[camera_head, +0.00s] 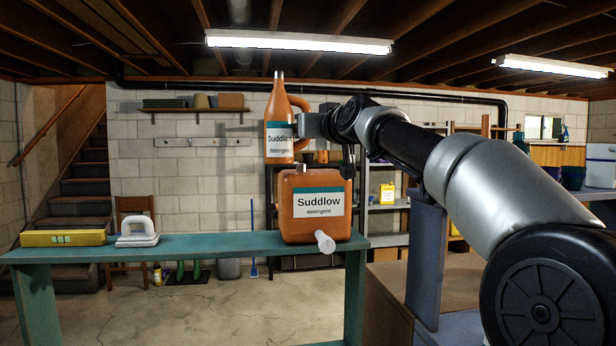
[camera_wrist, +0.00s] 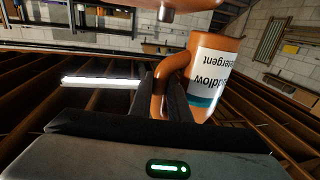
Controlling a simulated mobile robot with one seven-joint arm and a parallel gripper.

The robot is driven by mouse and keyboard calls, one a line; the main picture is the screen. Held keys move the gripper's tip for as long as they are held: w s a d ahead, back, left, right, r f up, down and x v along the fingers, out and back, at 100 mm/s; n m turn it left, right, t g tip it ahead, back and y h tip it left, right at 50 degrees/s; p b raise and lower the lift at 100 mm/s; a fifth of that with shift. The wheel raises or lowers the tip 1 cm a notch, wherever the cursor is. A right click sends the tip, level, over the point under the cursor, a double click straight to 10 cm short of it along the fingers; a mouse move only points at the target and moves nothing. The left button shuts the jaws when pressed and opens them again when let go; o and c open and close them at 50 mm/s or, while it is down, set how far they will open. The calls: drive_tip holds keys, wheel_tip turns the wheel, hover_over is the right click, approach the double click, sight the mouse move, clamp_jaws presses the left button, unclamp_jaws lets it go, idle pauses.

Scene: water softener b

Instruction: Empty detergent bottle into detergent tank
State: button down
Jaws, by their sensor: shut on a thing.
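The orange detergent bottle (camera_head: 279,145) with a white and teal Suddlow label stands upright in the air, just above the left part of the tank in the head view. Its handle is on its right side. The orange detergent tank (camera_head: 290,228), with a Suddlow label and a pale spout at its lower front, sits on the teal bench. My gripper (camera_head: 302,125) is shut on the bottle's handle. In the wrist view the dark fingers (camera_wrist: 166,95) close around the handle, beside the upside-down label of the bottle (camera_wrist: 214,75). I cannot tell whether bottle and tank touch.
The teal bench (camera_head: 200,246) also bears a yellow box (camera_head: 63,238) and a white handled object (camera_head: 137,230) at its left. Its middle is clear. Metal shelves (camera_head: 388,220) stand behind, right of the tank. Stairs (camera_head: 85,190) rise at far left.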

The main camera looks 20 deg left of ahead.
drive_tip(key=shift+a+r+p, duration=0.15)
drive_tip(key=shift+r+p, duration=0.05)
drive_tip(key=shift+p, duration=0.1)
